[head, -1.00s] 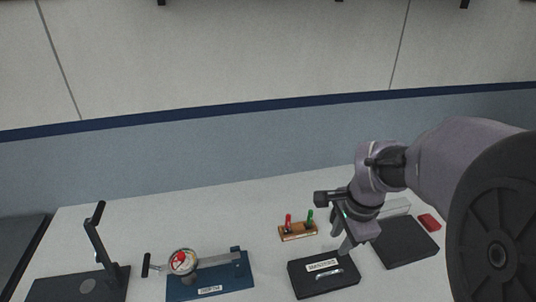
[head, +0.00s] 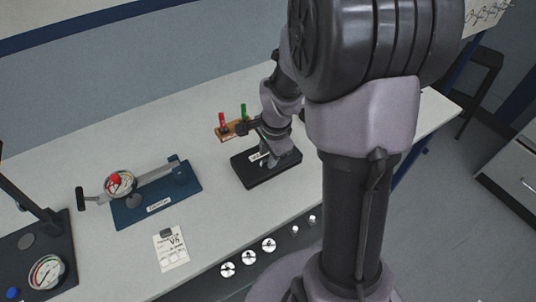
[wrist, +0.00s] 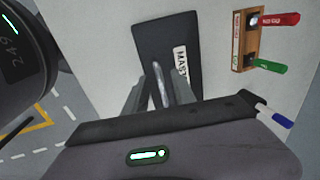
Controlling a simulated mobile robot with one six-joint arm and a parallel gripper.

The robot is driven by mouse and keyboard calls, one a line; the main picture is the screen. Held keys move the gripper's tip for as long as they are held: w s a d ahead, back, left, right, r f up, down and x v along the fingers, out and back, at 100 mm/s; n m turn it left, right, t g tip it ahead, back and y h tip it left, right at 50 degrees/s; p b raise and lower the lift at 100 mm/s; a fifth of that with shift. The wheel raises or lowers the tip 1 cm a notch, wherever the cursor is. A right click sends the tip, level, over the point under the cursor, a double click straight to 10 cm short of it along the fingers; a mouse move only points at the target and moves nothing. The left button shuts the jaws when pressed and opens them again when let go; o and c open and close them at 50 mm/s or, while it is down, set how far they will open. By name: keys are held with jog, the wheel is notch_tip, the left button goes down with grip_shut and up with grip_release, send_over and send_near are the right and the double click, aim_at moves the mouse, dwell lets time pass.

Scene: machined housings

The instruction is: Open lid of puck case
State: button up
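The puck case is a flat black case (head: 262,179) with a white label, lying on the bench under my gripper. It also shows in the wrist view (wrist: 163,36), where its label is partly covered. A light metal handle (wrist: 160,86) stands on its lid, and the lid looks shut. My gripper (wrist: 159,88) is open, with one finger on each side of the handle. In the head view my gripper (head: 273,157) is over the case and partly hides it. Whether the fingers touch the handle cannot be told.
A wooden block (head: 231,131) with red and green handled tools stands just behind the case. A blue gauge fixture (head: 160,192) and a paper card (head: 171,249) lie to the left. A dark stand with a dial (head: 46,270) is at far left. The bench's front edge is close.

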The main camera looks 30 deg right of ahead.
grip_shut()
dwell(1.3)
